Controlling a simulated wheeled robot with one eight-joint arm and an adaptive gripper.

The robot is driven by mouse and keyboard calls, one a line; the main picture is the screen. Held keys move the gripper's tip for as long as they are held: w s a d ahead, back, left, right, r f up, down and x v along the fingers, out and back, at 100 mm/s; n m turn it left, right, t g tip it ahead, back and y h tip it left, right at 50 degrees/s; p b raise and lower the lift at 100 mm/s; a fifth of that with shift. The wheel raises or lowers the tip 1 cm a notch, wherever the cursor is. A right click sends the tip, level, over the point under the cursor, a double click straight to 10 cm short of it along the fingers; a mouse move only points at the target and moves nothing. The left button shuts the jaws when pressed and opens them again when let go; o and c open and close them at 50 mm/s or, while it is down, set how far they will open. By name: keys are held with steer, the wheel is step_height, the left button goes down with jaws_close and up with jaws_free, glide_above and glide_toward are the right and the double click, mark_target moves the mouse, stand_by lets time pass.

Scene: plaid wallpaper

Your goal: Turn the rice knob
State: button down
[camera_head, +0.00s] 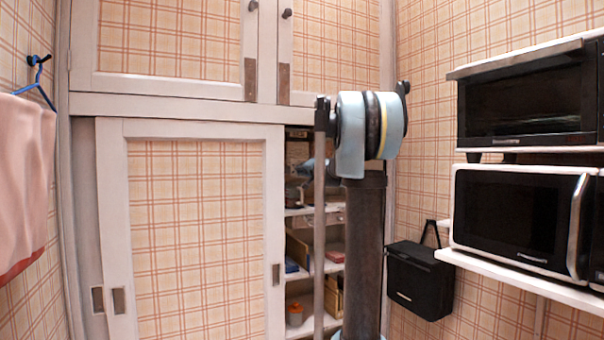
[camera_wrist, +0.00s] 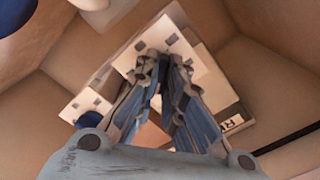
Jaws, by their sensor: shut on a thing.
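In the wrist view my gripper (camera_wrist: 166,66) has its two fingers drawn together at the tips, against a white panel (camera_wrist: 168,32). The fingers are shut on what I take to be the rice knob, which the fingertips hide. To the right of the fingers is a label (camera_wrist: 232,123) with the letters "RI" showing. A dark blue knob (camera_wrist: 89,119) sits on a white piece left of the fingers, apart from them. In the head view my gripper is inside the open part of the cupboard, mostly hidden by my arm.
A sliding plaid door (camera_head: 195,225) covers the cupboard's left side. Shelves (camera_head: 300,212) with small items show in the narrow opening. A microwave (camera_head: 515,215), an oven (camera_head: 525,95) and a black box (camera_head: 420,280) are at right. Brown walls closely surround my gripper.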

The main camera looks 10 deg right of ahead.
steer(key=n, duration=0.5)
steer(key=shift+n, duration=0.3)
steer(key=n, duration=0.4)
steer(key=shift+n, duration=0.4)
steer(key=c, duration=1.7)
jaws_free()
steer(key=shift+w, duration=0.1)
steer(key=v, duration=1.2)
